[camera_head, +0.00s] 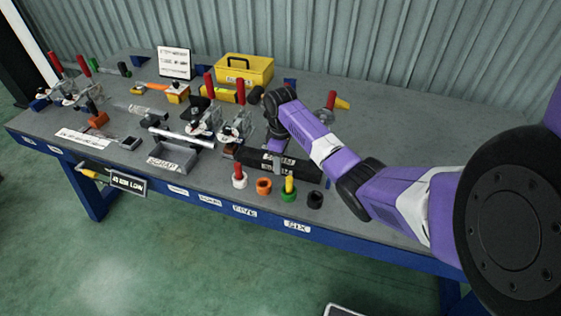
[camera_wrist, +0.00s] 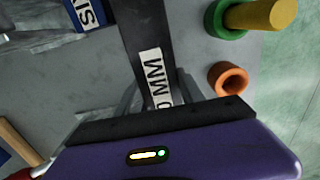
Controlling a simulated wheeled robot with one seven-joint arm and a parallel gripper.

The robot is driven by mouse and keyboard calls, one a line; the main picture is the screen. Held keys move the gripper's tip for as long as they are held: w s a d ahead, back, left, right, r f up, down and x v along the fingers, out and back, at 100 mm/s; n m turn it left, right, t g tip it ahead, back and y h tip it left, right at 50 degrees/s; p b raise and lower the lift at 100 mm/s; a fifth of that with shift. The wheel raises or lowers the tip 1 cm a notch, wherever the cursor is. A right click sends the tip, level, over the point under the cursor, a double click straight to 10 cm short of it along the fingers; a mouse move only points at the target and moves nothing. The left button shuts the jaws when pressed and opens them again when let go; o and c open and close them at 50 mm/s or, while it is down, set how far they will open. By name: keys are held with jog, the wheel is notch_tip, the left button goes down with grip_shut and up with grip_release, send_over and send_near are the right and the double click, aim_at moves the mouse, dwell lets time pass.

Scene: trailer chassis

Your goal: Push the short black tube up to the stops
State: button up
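The black tube (camera_head: 297,172) lies near the front edge of the bench in the head view, with a white label on its side. In the wrist view the tube (camera_wrist: 143,25) runs from the top edge down to my gripper, and its label ends in "MM". My gripper (camera_head: 277,146) is low over the tube in the head view. In the wrist view its dark, purple-backed body covers the tube's near end. The fingertips are mostly hidden, so I cannot tell whether they touch the tube. I cannot make out the stops for certain.
Toggle clamps with red handles (camera_head: 238,124) stand left of my gripper. Along the front edge are an orange ring (camera_head: 263,186), a green holder (camera_head: 288,195) with a yellow peg and a black ring (camera_head: 315,200). A yellow toolbox (camera_head: 245,70) stands behind. The right of the bench is mostly clear.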

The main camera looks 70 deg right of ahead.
grip_shut()
jog(key=shift+p, duration=0.35)
jog(key=shift+s+d+p, duration=0.1)
jog(key=shift+s+p, duration=0.8)
jog(key=shift+s, duration=0.25)
dwell(0.4)
jog(key=shift+d, duration=0.35)
jog(key=o, duration=1.1)
grip_release()
jog(key=shift+r, duration=0.15)
